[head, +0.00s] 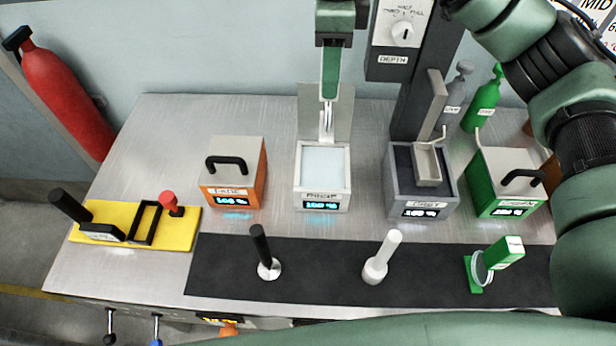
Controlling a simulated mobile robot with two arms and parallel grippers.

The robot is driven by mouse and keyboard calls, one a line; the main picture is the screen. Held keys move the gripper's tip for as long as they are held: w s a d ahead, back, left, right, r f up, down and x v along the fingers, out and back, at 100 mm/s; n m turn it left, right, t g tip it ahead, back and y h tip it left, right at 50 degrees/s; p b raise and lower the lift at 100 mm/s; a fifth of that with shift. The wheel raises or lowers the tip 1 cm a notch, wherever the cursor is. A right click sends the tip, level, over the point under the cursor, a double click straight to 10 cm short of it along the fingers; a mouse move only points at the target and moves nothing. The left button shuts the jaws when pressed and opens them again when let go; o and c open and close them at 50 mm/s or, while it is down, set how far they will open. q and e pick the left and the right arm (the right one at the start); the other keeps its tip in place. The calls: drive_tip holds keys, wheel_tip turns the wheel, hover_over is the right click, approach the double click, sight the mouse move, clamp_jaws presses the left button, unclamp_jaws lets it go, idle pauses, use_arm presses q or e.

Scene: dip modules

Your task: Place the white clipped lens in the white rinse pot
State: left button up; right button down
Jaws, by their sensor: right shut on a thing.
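My right gripper (330,92) hangs down from the top middle, shut on the white clipped lens (327,123), which shows as a thin whitish piece, nearly edge-on. The lens is over the back part of the white rinse pot (298,180) in this view. I cannot tell whether its lower end touches the pot or the liquid. The rinse pot is open, filled with pale blue liquid, with a lit display on its front. My left gripper is out of view.
An orange lidded pot (258,190) stands left of the rinse pot. A grey pot (400,190) and a green lidded pot (485,195) stand right. A dark mat (320,260) in front holds black-handled, white-handled and green pieces. A yellow tray (185,222) lies at left.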

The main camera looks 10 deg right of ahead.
drive_tip(key=f, duration=0.4)
drive_tip(key=shift+s+a+f+p, duration=0.15)
drive_tip(key=shift+a+f+p, duration=0.05)
drive_tip(key=shift+f+p, duration=0.1)
wheel_tip(320, 180, down, 11)
drive_tip(key=shift+f+p, duration=0.1)
drive_tip(key=shift+p, duration=0.8)
drive_tip(key=shift+f, duration=2.35)
drive_tip(key=c, duration=1)
unclamp_jaws()
drive_tip(key=shift+p, duration=0.35)
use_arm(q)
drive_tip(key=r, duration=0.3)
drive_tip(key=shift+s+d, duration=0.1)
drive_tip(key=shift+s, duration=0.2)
use_arm(e)
drive_tip(key=shift+r, duration=0.1)
